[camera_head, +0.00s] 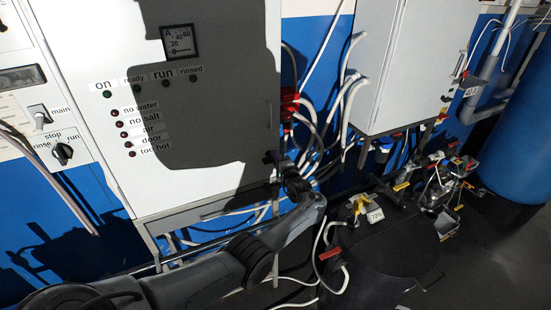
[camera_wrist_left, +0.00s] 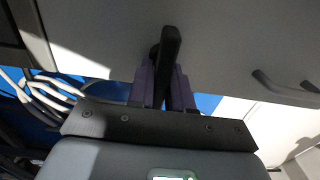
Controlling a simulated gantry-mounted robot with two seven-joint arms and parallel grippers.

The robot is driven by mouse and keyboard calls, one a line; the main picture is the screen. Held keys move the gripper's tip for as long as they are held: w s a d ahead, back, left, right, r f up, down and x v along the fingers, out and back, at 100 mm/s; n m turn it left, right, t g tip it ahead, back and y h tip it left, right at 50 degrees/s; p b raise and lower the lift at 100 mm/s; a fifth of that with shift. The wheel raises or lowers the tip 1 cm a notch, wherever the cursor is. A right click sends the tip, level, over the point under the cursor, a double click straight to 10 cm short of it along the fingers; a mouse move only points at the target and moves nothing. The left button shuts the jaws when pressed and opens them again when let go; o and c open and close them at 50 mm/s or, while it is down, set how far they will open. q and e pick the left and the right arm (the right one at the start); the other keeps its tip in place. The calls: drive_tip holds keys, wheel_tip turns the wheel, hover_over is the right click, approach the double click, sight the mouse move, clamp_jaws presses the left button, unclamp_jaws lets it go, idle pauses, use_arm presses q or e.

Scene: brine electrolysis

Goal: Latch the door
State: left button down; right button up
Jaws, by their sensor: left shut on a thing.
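The door (camera_head: 215,60) is the pale front of the big cabinet, with a meter and labelled lamps on it. It looks about flush with the cabinet; I cannot tell if it is fully closed. A black latch handle (camera_wrist_left: 170,50) sticks out from the door face, which also shows in the left wrist view (camera_wrist_left: 100,25). My left gripper (camera_wrist_left: 165,85) is shut on this handle, its purple fingers on both sides. In the head view my left gripper (camera_head: 275,161) is at the door's lower right edge, and the handle is mostly hidden there. My right gripper is out of view.
A grey pull bar (camera_head: 270,114) sits on the door above my gripper; it also shows in the left wrist view (camera_wrist_left: 285,90). Hoses and a red valve (camera_head: 290,105) hang just right of the door. A dark tank (camera_head: 385,245) with valves stands at lower right.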

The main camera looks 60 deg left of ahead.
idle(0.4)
use_arm(q)
drive_tip(key=c, duration=1.1)
unclamp_jaws()
drive_tip(key=shift+d, duration=0.55)
drive_tip(key=shift+s+d+p, duration=0.15)
drive_tip(key=shift+s+d, duration=0.1)
drive_tip(key=shift+d, duration=1.35)
drive_tip(key=shift+s+d+p, duration=0.1)
drive_tip(key=shift+s+d, duration=0.2)
drive_tip(key=shift+d, duration=1.3)
drive_tip(key=shift+s+d+p, duration=0.15)
drive_tip(key=shift+s+d, duration=0.1)
drive_tip(key=shift+d, duration=1.35)
drive_tip(key=shift+s+f, duration=0.1)
